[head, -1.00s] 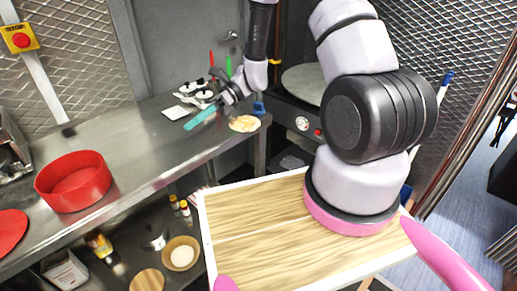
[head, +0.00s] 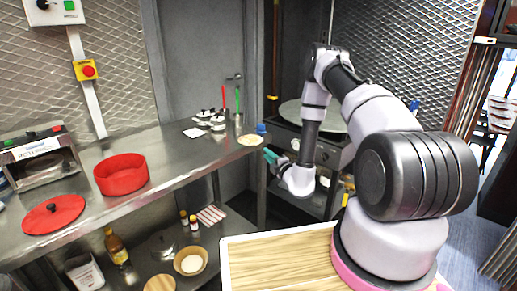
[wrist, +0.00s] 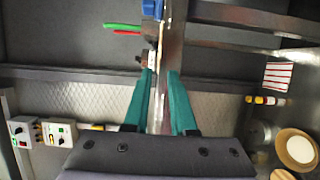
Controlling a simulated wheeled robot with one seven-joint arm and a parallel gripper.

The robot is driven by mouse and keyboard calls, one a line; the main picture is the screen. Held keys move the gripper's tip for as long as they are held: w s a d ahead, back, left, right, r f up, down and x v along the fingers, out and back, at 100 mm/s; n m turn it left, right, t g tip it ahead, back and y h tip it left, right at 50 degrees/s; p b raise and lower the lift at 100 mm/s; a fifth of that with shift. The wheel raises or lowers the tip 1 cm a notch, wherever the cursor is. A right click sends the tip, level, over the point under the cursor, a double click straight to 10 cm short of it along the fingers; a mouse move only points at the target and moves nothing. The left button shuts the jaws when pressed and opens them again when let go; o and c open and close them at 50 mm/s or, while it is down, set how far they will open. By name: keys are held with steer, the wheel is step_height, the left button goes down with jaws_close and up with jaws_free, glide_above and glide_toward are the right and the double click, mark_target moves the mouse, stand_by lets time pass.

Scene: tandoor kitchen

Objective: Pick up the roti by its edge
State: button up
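The roti (head: 250,140) is a pale, flat disc lying at the right end of the steel counter (head: 165,160), close to its edge. My gripper (head: 269,153) has teal fingers and is just off that end of the counter, right of the roti and slightly below it in the head view. In the wrist view, the two fingers of my gripper (wrist: 160,72) stand apart, with the counter's edge (wrist: 170,50) running between and beyond them. I cannot clearly make out the roti in the wrist view, and no hold on it shows.
A red pot (head: 121,176) and red lid (head: 53,214) stand on the counter's left part. A blue object (head: 261,128) and small containers (head: 210,119) are behind the roti. A griddle stove (head: 310,118) stands right of the counter. A wooden-topped table (head: 280,262) is in front.

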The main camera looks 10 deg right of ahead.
mark_target(256, 144)
steer(key=x, duration=0.9)
steer(key=shift+w+a, duration=0.2)
steer(key=shift+w, duration=0.1)
steer(key=shift+c, duration=0.2)
jaws_close()
steer(key=shift+r, duration=1.3)
steer(key=shift+s, duration=0.1)
steer(key=s+d+r, duration=0.2)
steer(key=s, duration=0.4)
steer(key=s+d+r, duration=0.2)
steer(key=s+r, duration=0.1)
steer(key=s, duration=0.4)
steer(key=shift+s+d, duration=0.1)
